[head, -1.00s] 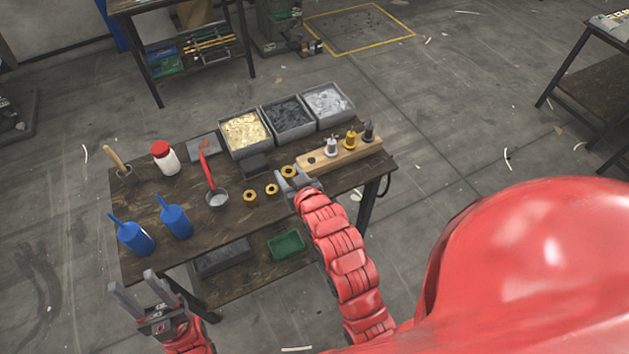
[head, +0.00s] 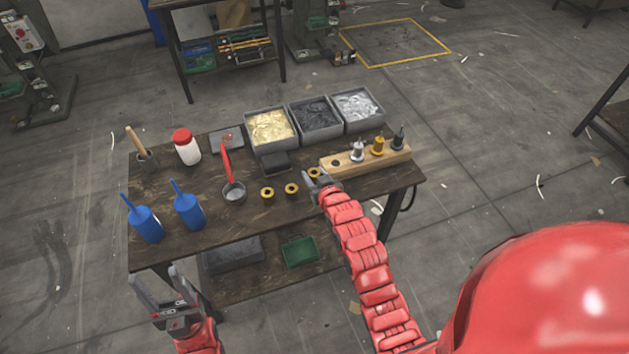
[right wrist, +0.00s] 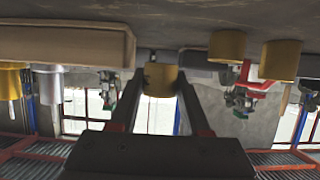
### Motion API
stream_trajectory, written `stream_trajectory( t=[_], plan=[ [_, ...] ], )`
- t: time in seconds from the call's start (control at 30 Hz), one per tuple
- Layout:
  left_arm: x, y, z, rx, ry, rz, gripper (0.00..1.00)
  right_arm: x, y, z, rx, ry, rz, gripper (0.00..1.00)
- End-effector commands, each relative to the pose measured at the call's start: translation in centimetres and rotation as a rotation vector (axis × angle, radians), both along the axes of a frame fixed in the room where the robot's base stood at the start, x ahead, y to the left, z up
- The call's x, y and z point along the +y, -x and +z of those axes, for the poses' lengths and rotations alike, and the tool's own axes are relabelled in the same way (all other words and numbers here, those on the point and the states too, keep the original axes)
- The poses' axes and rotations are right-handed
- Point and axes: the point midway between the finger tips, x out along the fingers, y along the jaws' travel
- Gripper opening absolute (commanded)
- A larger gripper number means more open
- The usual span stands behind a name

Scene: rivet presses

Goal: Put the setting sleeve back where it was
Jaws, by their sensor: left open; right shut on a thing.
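A short brass sleeve (head: 314,173) is between the fingers of my right gripper (head: 313,182), at the front left end of the wooden block (head: 372,160). In the right wrist view, which looks upside down, the sleeve (right wrist: 160,80) sits between both fingertips. Two similar brass sleeves (head: 267,192) and (head: 291,188) stand on the table to its left. The block has a dark empty hole (head: 335,162) at its left, then a silver, a brass and a dark piece standing in it. My left gripper (head: 155,277) is open and empty, off the table's front left edge.
Behind the sleeves stand three bins (head: 316,118) and a small dark block (head: 275,163). The table's front middle is clear.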

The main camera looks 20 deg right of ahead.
Motion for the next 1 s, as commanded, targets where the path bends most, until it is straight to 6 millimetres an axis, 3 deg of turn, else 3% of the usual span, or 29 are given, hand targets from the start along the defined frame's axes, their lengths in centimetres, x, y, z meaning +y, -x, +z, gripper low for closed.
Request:
stream_trajectory(
  t=[0.33,0.7,0.73,0.8,1.0],
  plan=[
    [0.0,0.0,1.2,0.000,0.000,0.000,0.59,0.1,0.0,-3.3,-0.001,0.002,0.001,0.00],
    [0.0,0.0,0.7,0.000,0.000,0.000,0.59,0.0,0.0,-4.0,-0.004,0.001,0.000,0.00],
    [0.0,0.0,0.8,0.000,0.000,0.000,0.59,0.0,0.0,-3.9,-0.004,0.001,0.000,0.51],
    [0.0,0.0,0.9,0.000,0.000,0.000,0.59,0.0,0.0,-3.8,-0.003,0.001,0.000,0.60],
    [0.0,0.0,0.9,0.000,0.000,0.000,0.59,0.0,0.0,-3.8,-0.003,0.001,0.000,0.60]
  ],
)
